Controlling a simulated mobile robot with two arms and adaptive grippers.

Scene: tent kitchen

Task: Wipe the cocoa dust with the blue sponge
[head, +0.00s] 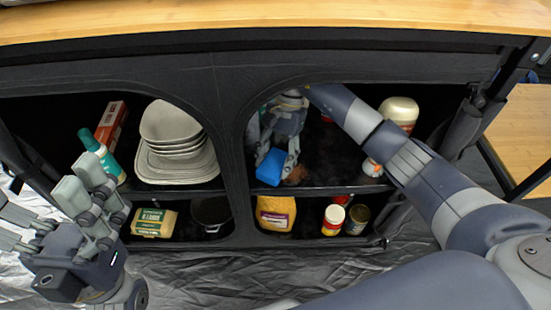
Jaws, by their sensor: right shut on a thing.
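My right gripper (281,132) reaches into the upper right compartment of the black cabinet and is shut on the blue sponge (270,168). The sponge is low in the compartment, near the front edge of the shelf. A brown patch of cocoa dust (298,176) shows on the shelf just right of the sponge, touching or very close to it. The gripper's fingers hide part of the sponge and the shelf around it. My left gripper (45,205) is open and empty, in front of the cabinet's left side.
The upper left compartment holds stacked plates (178,160), a teal bottle (100,155) and a red box (111,121). Below are a yellow bag (276,213), cans (357,219) and a dark pot (211,211).

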